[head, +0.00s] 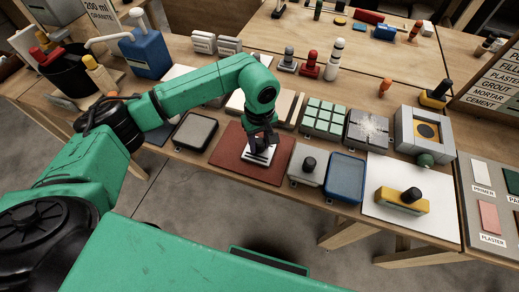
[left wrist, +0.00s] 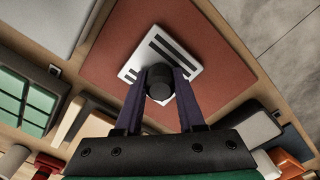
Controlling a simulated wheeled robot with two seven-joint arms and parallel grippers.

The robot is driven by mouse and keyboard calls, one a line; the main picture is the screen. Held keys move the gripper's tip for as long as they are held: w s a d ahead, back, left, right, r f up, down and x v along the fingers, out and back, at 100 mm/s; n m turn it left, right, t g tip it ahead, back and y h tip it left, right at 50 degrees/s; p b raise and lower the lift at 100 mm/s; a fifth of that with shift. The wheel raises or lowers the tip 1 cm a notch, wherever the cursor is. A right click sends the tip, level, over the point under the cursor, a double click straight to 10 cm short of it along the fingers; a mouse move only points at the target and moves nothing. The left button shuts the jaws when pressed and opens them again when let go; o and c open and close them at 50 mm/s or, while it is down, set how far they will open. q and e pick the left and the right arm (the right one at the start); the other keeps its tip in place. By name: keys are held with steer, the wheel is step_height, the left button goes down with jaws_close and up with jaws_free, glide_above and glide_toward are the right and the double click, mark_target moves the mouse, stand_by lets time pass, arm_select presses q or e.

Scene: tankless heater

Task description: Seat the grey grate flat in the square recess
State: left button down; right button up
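The grate (head: 257,155) is a small pale square plate with dark slots and a black upright knob. It is over the red-brown mat (head: 228,148), and it also shows in the left wrist view (left wrist: 183,58). I cannot tell whether it touches the mat. My left gripper (head: 262,140) points down at it, and in the left wrist view its fingers (left wrist: 160,83) close on both sides of the black knob. A grey block (head: 406,127) at the right has a square opening with a yellow and dark inside; I cannot tell whether this is the recess. My right gripper is not in view.
A green-tiled panel (head: 323,118) and a white-splashed grey tile (head: 368,128) lie behind and right of the mat. A grey knobbed block (head: 302,172), a blue tray (head: 345,177) and a yellow float (head: 401,201) stand right. A grey tray (head: 195,131) lies left.

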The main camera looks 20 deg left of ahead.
mark_target(259, 141)
arm_select(q)
steer(key=shift+r, duration=0.15)
steer(key=shift+r+p, duration=1.7)
steer(key=shift+r, duration=1.65)
